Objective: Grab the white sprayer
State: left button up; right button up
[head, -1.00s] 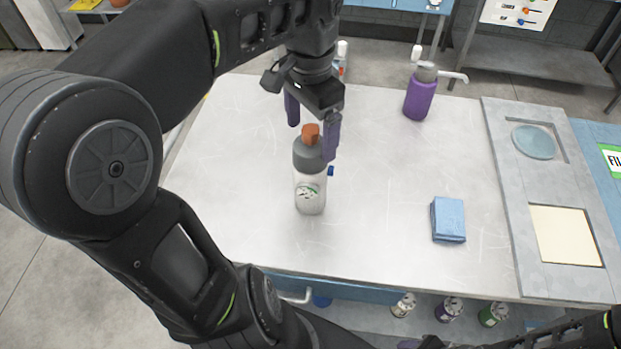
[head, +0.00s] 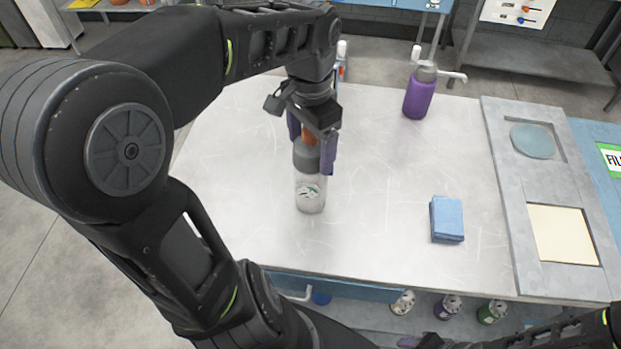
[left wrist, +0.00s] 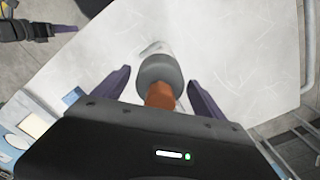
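The white sprayer (head: 310,190) stands upright on the table, with a grey collar and an orange top. My left gripper (head: 312,160) is above it, pointing down, with its purple fingers on either side of the top. In the left wrist view, the sprayer's grey and orange top (left wrist: 160,80) sits between the two spread fingers (left wrist: 158,92), with gaps on both sides. The left gripper is open. Part of my right gripper (head: 420,342) shows at the bottom edge, and its finger opening is not clear.
A purple sprayer bottle (head: 419,93) stands at the back of the table (head: 380,180). A folded blue cloth (head: 447,219) lies to the right. A grey panel (head: 510,190) with a round and a square inset is at the right edge. Several small bottles (head: 448,307) sit on a lower shelf.

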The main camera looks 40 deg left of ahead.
pick_arm(q)
grip_shut()
dwell(0.7)
